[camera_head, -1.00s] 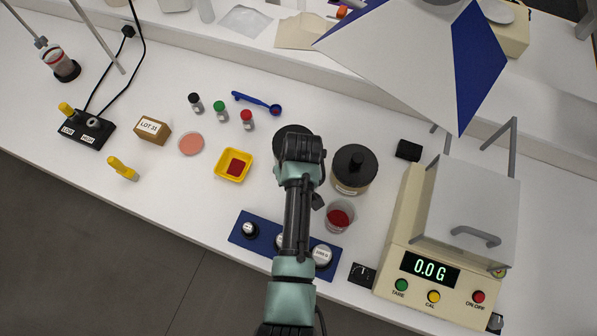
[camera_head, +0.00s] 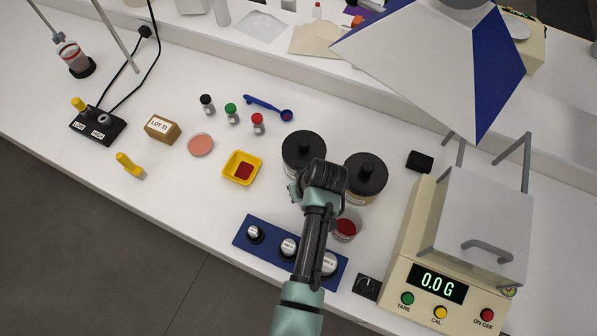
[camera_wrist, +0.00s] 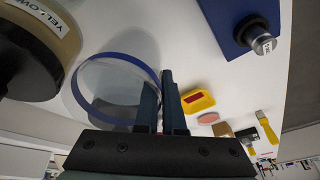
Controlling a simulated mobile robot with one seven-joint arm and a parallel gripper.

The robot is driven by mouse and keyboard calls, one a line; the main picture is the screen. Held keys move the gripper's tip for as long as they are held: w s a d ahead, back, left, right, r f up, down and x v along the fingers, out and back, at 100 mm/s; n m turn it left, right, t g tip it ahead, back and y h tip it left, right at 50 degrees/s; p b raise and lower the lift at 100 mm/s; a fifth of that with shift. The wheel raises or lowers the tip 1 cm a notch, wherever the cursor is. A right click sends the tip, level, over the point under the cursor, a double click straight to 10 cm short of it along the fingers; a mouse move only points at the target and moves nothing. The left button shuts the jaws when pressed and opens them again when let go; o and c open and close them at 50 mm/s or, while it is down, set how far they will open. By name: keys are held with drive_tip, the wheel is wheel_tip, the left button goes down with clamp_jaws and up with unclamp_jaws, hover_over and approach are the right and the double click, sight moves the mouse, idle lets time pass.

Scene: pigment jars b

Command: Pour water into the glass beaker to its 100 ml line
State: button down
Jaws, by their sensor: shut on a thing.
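A small clear glass beaker (camera_head: 73,53) with a red band stands on a round black base at the far left back; its contents are too small to read. A grey spout (camera_head: 56,36) ends above it. A black control box (camera_head: 97,125) marked LOW and HIGH, with a yellow-tipped lever, stands in front. My gripper (camera_wrist: 161,95) is far to the right, beside the jars. Its closed fingers flank the edge of a clear round vessel with a blue rim (camera_wrist: 81,90). My arm hides this vessel in the head view.
Two dark-lidded jars (camera_head: 366,173) stand by my arm; one reads YELLOW in the wrist view (camera_wrist: 52,55). A glass with red contents (camera_head: 346,228), blue weight block (camera_head: 240,239) and balance (camera_head: 405,278) are near. A yellow tray (camera_head: 228,176) lies left.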

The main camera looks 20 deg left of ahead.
drive_tip(key=shift+d+f, duration=0.1)
drive_tip(key=shift+f, duration=0.2)
drive_tip(key=shift+d+r+y, duration=0.3)
drive_tip(key=shift+r+y, duration=0.2)
drive_tip(key=shift+y, duration=0.1)
drive_tip(key=shift+s+d+r+t+y, duration=0.25)
drive_tip(key=shift+d+r+t+y, duration=0.4)
drive_tip(key=shift+y, duration=0.35)
drive_tip(key=shift+s+d+r+t+y+b, duration=0.15)
drive_tip(key=shift+d+r+t+y+b, duration=0.15)
drive_tip(key=shift+r+y+b, duration=0.35)
drive_tip(key=shift+r+y, duration=0.2)
drive_tip(key=shift+y, duration=0.25)
drive_tip(key=shift+r+t+y+b, duration=0.25)
drive_tip(key=shift+r+y+b, duration=0.3)
drive_tip(key=shift+b, duration=0.5)
drive_tip(key=shift+d+y+b, duration=0.1)
drive_tip(key=shift+y+b, duration=0.15)
drive_tip(key=shift+b, duration=0.2)
idle(0.8)
